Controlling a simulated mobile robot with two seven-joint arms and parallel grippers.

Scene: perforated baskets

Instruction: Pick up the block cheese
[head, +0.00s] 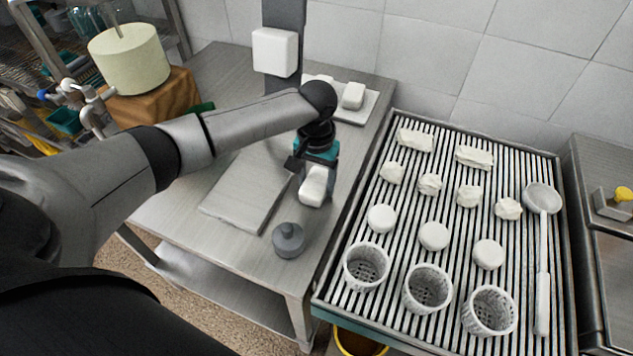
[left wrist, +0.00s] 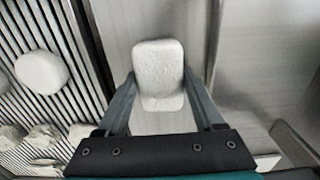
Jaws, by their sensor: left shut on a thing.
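The white block cheese (head: 313,185) is a rounded rectangular block in the head view, at the right side of the metal table. My left gripper (head: 312,172) is shut on it from above, with one finger on each side. In the left wrist view the block cheese (left wrist: 158,72) sits between the two fingers of the left gripper (left wrist: 160,95). I cannot tell whether the block touches the table. My right gripper is not in view.
A grey lidded pot or weight (head: 288,240) stands near the block. A flat board (head: 243,188) lies to its left. A slatted rack (head: 405,195) on the right holds several white cheeses, perforated baskets (head: 427,289) and a ladle (head: 542,250). Another white block (head: 353,95) lies on a board behind.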

